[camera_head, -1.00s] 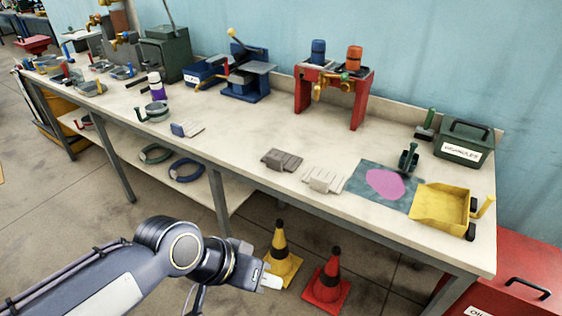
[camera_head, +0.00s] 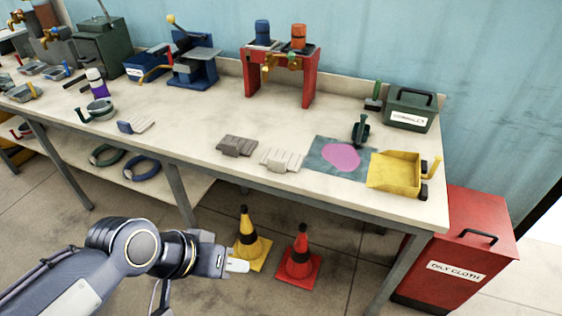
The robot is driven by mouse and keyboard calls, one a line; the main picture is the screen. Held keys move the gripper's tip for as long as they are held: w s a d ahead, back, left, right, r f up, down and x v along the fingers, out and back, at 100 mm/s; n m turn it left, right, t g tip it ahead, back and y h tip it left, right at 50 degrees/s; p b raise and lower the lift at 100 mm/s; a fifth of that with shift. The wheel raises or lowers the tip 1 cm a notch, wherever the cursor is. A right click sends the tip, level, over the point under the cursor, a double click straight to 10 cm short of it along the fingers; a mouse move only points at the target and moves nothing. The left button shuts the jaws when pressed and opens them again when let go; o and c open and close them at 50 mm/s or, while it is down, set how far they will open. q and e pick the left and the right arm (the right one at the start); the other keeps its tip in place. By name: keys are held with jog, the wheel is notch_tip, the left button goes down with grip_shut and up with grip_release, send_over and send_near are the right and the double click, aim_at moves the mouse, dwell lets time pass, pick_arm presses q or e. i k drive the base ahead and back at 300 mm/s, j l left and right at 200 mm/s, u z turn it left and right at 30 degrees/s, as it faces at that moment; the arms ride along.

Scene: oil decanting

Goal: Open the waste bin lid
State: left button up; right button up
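The red waste bin (camera_head: 455,252), labelled "OILY CLOTH", stands on the floor at the right end of the bench. Its lid (camera_head: 488,222) is shut and has a black handle (camera_head: 478,236) on top. My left gripper (camera_head: 238,266) is at the lower middle, in front of the bench and far to the left of the bin. Its finger end is pale and small, and I cannot tell whether it is open or shut. My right gripper is out of view.
The long bench (camera_head: 210,150) carries a red stand (camera_head: 280,72), a green box (camera_head: 409,108), a yellow dustpan-like tray (camera_head: 394,172) and a mat with a pink patch (camera_head: 341,157). A yellow cone (camera_head: 245,240) and a red cone (camera_head: 299,262) stand below its front edge.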

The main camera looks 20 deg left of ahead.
aim_at(479, 220)
jog(key=i+l+u, duration=0.2)
jog(key=i+l, duration=0.6)
jog(key=i, duration=0.15)
